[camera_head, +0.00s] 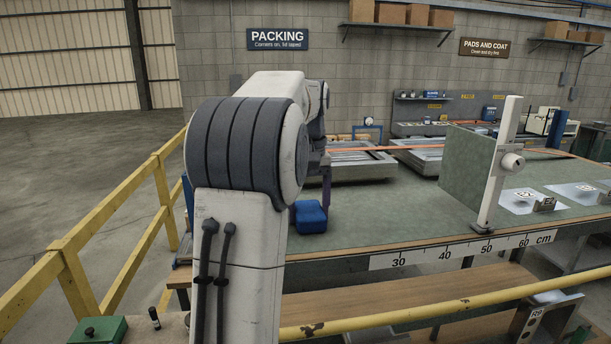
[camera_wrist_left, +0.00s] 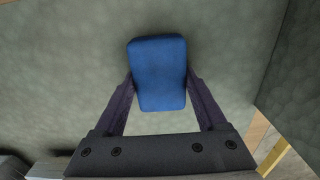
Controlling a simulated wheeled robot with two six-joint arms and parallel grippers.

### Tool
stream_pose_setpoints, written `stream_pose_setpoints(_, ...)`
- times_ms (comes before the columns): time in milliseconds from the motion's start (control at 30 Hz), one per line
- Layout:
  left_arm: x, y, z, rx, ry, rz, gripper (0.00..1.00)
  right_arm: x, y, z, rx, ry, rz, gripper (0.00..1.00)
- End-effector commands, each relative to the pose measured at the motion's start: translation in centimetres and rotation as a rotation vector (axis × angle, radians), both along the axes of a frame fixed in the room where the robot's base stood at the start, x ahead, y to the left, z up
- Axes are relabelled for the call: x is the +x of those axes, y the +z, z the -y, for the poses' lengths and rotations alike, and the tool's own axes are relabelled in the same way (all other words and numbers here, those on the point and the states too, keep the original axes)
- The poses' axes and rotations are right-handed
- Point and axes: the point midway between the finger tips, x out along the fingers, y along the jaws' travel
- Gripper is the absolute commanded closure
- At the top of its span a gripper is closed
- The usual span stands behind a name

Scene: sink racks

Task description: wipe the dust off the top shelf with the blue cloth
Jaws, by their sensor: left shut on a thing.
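The blue cloth (camera_head: 311,217) is a folded, rounded pad at the left part of the green bench top (camera_head: 385,215). It also shows in the left wrist view (camera_wrist_left: 158,72). My left gripper (camera_head: 309,204) is shut on the cloth, with one dark purple finger at each side of it in the left wrist view (camera_wrist_left: 159,88). The cloth is at or just above the green surface; I cannot tell if it touches. My arm hides part of the bench behind it. No dust stands out on the green surface. My right gripper is not in view.
An upright panel on a white post (camera_head: 497,175) stands on the bench to the right. Grey trays (camera_head: 350,165) lie at the back. A ruler strip (camera_head: 450,252) runs along the front edge. A yellow rail (camera_head: 390,319) crosses in front of a lower wooden shelf (camera_head: 390,295).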

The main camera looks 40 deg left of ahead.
Motion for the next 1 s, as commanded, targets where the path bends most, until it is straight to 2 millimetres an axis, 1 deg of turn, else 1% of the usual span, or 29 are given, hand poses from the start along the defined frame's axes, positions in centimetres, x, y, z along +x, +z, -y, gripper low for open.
stream_pose_setpoints(100,0.4,2.4,0.4,0.004,-0.007,0.008,0.78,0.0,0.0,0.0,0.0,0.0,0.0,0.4)
stream_pose_setpoints(167,0.5,2.7,0.8,0.002,-0.011,0.003,0.78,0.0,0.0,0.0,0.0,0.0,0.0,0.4)
stream_pose_setpoints(300,0.7,4.0,1.1,0.003,-0.016,0.005,0.78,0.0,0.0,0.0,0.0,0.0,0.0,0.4)
stream_pose_setpoints(700,0.5,7.5,0.8,0.002,-0.012,0.005,0.78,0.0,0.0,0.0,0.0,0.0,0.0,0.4)
stream_pose_setpoints(800,0.4,8.0,0.8,0.002,-0.011,0.005,0.78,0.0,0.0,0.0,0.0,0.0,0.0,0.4)
stream_pose_setpoints(1000,0.4,8.2,0.8,0.002,-0.01,0.003,0.78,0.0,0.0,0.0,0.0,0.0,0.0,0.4)
